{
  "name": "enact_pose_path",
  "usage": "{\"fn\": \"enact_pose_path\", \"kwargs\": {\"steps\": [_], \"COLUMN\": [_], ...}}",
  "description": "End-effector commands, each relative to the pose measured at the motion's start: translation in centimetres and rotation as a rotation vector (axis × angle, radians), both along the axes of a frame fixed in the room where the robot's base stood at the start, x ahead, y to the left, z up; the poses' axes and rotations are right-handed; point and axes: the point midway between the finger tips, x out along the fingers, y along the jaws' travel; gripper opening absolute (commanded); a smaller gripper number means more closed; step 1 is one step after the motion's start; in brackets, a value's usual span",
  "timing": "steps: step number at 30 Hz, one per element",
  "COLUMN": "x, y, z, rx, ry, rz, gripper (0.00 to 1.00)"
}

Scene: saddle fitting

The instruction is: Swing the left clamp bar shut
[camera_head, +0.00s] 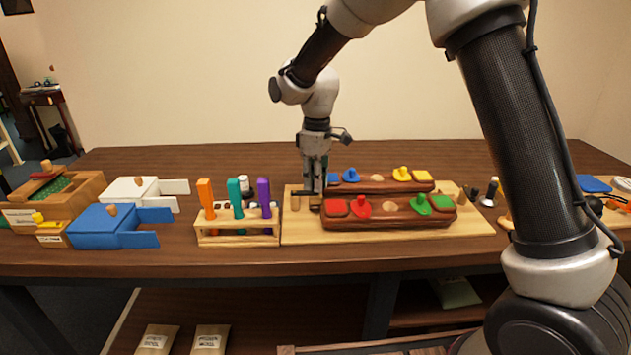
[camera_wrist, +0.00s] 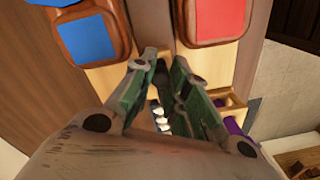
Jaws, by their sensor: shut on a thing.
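My gripper (camera_head: 315,190) points down at the left end of the pale wooden base board (camera_head: 400,233). It also shows in the wrist view (camera_wrist: 162,68), its green-padded fingers close together at the tips. It is shut on what I take to be the left clamp bar, mostly hidden by the fingers. Two dark brown wooden beams lie on the board just right of the gripper. The rear beam (camera_head: 385,187) carries blue and yellow pieces. The front beam (camera_head: 390,220) carries red and green pieces.
A wooden rack (camera_head: 238,240) with orange, teal and purple handles stands close to the left of the board. Blue (camera_head: 100,225) and white (camera_head: 130,192) boxes are farther left. Small dark items (camera_head: 489,193) stand right of the board. The table behind the board looks clear.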

Motion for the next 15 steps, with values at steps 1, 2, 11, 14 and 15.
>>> {"fn": "enact_pose_path", "kwargs": {"steps": [1,2,11,14,15], "x": [0.11,0.12,0.17,0.18,0.18], "y": [-0.01,-0.01,-0.01,-0.02,-0.01], "z": [0.08,0.08,0.09,0.10,0.10], "rx": [0.000,0.000,0.000,0.000,0.001], "ry": [-0.002,-0.002,-0.003,-0.003,-0.004], "rz": [0.005,0.007,0.009,0.009,0.009], "gripper": [0.00,0.00,0.00,0.22,0.29]}}
